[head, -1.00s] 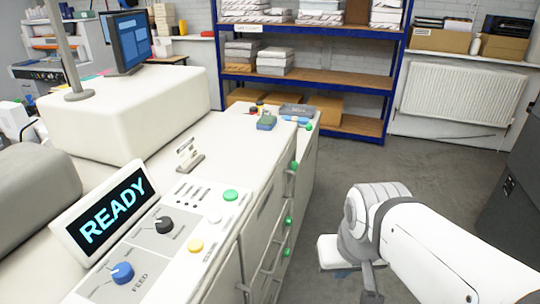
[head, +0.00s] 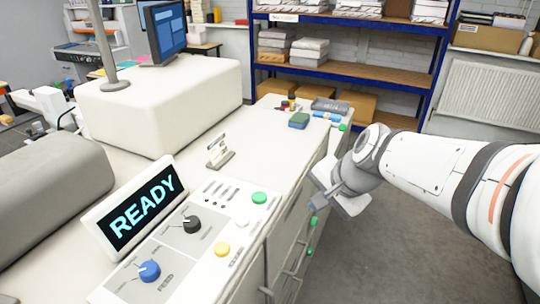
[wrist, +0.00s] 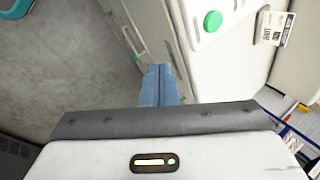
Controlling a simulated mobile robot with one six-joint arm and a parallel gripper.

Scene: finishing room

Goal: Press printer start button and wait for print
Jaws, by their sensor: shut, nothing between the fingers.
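The printer's control panel (head: 215,225) lies at the lower middle of the head view. Its tilted display (head: 142,207) reads READY. A green button (head: 259,198) sits at the panel's far right corner, beside a white button (head: 242,222) and a yellow one (head: 222,249). In the wrist view a green button (wrist: 212,20) shows at the top, ahead and right of the fingertips. My gripper (head: 318,202) hangs right of the panel, beside the cabinet front and apart from the green button. Its blue fingers (wrist: 159,72) are together and empty.
A blue knob (head: 149,271) and a black knob (head: 192,224) are on the panel. A small metal stand (head: 219,152) is behind it. Cabinet drawers with green-tipped handles line the front below. Blue shelving (head: 350,75) stands at the back; grey floor (head: 385,215) is open at right.

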